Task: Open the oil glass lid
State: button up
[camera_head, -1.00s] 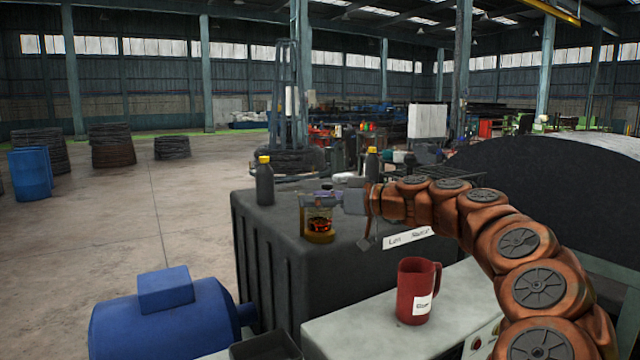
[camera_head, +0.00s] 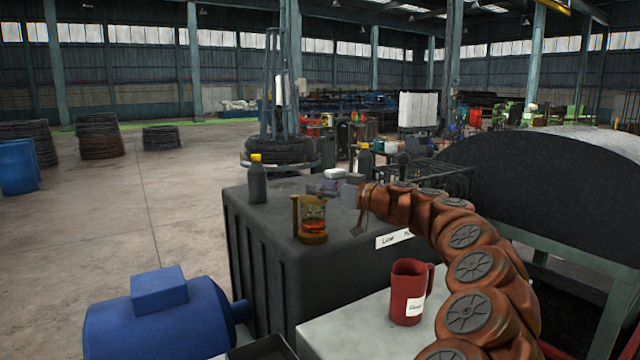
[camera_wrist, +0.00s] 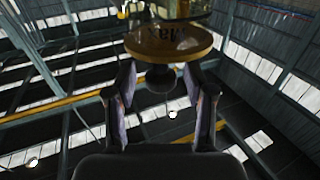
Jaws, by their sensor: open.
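The oil glass (camera_head: 313,215) stands on the dark box, with amber oil inside, a brass base and an upright brass strip on its left side. My gripper (camera_head: 328,189) is open just above and right of the glass top. In the wrist view, my gripper's spread fingers (camera_wrist: 166,106) flank a dark rounded knob (camera_wrist: 160,78) under a brass disc (camera_wrist: 168,43) marked "Max", which looks like the lid. The glass (camera_wrist: 180,9) is cut off at the top edge. Whether the fingers touch the knob is unclear. The head view does not clearly show the lid's state.
A dark bottle with a yellow cap (camera_head: 257,180) stands left of the glass, and another (camera_head: 364,160) behind my gripper. A red mug (camera_head: 408,293) stands on a light cabinet in front. A blue motor (camera_head: 160,315) is at lower left. A big drum (camera_head: 545,185) is at right.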

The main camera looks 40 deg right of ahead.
jog(key=shift+w+a, duration=0.1)
jog(key=shift+c, duration=0.5)
grip_shut()
